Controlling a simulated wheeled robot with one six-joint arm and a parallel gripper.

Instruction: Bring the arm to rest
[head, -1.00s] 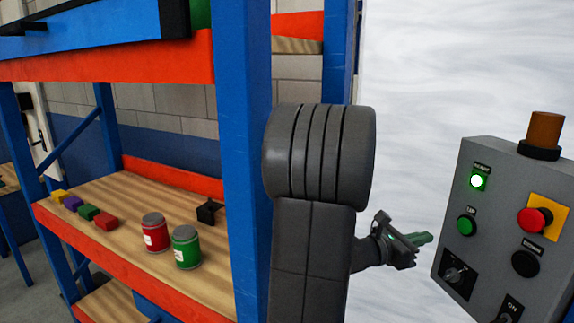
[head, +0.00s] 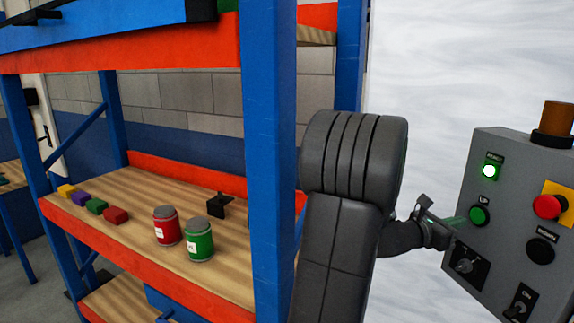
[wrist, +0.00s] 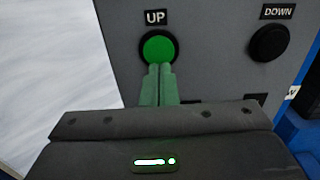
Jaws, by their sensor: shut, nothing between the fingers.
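My gripper (head: 462,221) is at the right in the head view, in front of the grey control panel (head: 488,150). Its green fingers also show in the wrist view (wrist: 160,72); they are shut together with nothing between them. The fingertips point at the green UP button (wrist: 158,47) and overlap its lower edge in the wrist view; I cannot tell whether they touch it. The UP button also shows in the head view (head: 479,215). The black DOWN button (wrist: 268,43) is to its right. A lamp (head: 489,171) on the panel glows green-white.
The panel also has a red emergency button (head: 549,206), a rotary switch (head: 465,265) and an orange-brown beacon (head: 557,118). At the left, a blue-and-orange rack (head: 268,160) holds a red can (head: 166,227), a green can (head: 199,239) and several small blocks (head: 96,206).

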